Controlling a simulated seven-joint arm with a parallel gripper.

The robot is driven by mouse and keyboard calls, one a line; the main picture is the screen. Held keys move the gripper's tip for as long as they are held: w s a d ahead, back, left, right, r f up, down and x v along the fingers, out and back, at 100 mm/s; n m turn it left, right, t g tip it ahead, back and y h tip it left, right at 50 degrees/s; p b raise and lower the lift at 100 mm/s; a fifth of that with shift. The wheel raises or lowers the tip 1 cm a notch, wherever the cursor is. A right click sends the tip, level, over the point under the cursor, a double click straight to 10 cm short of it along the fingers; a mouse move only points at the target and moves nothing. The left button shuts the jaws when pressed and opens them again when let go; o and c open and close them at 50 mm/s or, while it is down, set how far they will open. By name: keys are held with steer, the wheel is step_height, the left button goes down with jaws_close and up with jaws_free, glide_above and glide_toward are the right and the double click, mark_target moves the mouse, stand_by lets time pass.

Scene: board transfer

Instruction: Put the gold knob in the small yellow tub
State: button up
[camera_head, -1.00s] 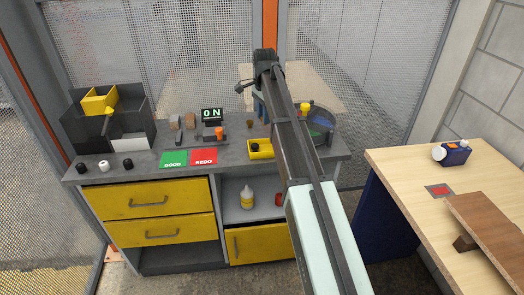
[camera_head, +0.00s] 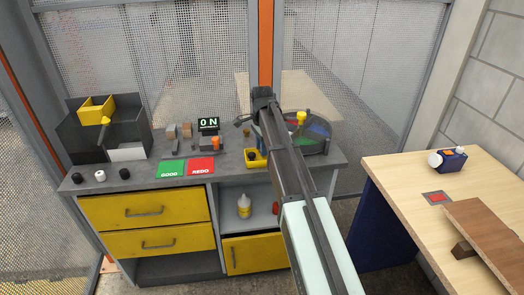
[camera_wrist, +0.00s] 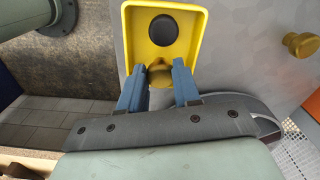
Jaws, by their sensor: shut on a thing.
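A gold knob (camera_wrist: 159,77) sits between the blue fingertips of my gripper (camera_wrist: 159,67) in the wrist view; the gripper is shut on it. The knob overlaps the near end of the small yellow tub (camera_wrist: 129,38). I cannot tell its height above the tub floor. A black knob (camera_wrist: 163,30) lies inside the tub. In the head view the tub (camera_head: 257,164) stands on the grey bench, its right part hidden by my arm. My fingertips are mostly hidden there. A second gold knob (camera_wrist: 301,45) stands on the bench to the tub's right in the wrist view.
Two black knobs and a white knob (camera_head: 100,175) stand at the bench's left front. Green and red pads (camera_head: 200,168) lie mid-bench. A dark bin (camera_head: 80,150) with yellow compartments is at left. A round divided tray (camera_head: 322,147) is right of my arm.

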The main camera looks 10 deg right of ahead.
steer(key=shift+f, duration=0.9)
steer(key=shift+f, duration=0.1)
steer(key=o, duration=0.7)
steer(key=shift+o, duration=0.3)
step_height(320, 180, up, 12)
